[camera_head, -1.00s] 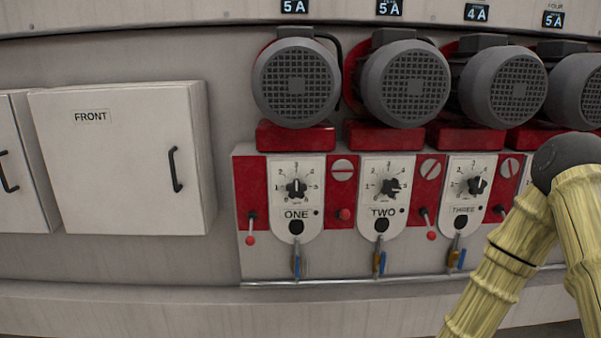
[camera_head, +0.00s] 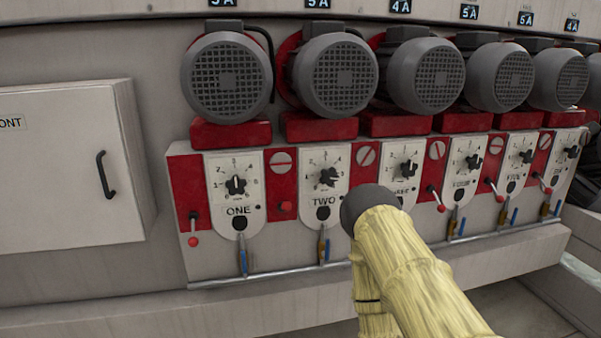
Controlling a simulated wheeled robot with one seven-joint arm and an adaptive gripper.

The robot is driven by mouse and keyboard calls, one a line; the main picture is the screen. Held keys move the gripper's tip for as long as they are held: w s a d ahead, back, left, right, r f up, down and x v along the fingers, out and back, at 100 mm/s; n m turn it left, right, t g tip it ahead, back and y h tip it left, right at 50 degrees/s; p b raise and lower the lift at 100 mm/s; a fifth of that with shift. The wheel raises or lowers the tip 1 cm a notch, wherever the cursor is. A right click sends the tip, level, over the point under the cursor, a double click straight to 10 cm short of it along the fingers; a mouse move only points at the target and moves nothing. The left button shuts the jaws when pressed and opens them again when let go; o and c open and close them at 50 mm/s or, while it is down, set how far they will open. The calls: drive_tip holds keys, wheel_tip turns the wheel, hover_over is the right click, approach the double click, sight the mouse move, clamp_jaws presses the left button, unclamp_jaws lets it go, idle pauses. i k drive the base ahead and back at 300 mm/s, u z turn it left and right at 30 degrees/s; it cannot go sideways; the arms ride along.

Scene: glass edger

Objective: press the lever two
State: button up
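The panel labelled TWO (camera_head: 321,193) is a white plate with a black rotary dial, right of panel ONE. Immediately left of it, on a red strip, a red ball knob (camera_head: 286,206) faces the camera, so its lever shaft is hardly visible. The lever beside ONE (camera_head: 193,229) hangs down with a red ball at its tip. My arm, in a yellow ribbed sleeve with a dark rounded end, covers the lower part of panel THREE and the strip between TWO and THREE, hiding any lever there. My gripper's fingers are not visible.
Grey motors (camera_head: 337,76) stand on red bases above the panels. Small blue-handled valves (camera_head: 323,250) hang below, near a thin pipe. More lever panels continue right. A white cabinet (camera_head: 75,172) with a black handle stands left. A ledge (camera_head: 170,313) runs along the bottom.

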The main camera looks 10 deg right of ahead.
sight(287, 205)
drive_tip(key=k, duration=1.35)
drive_tip(key=u, duration=0.7)
drive_tip(key=i, duration=1.35)
drive_tip(key=z, duration=0.7)
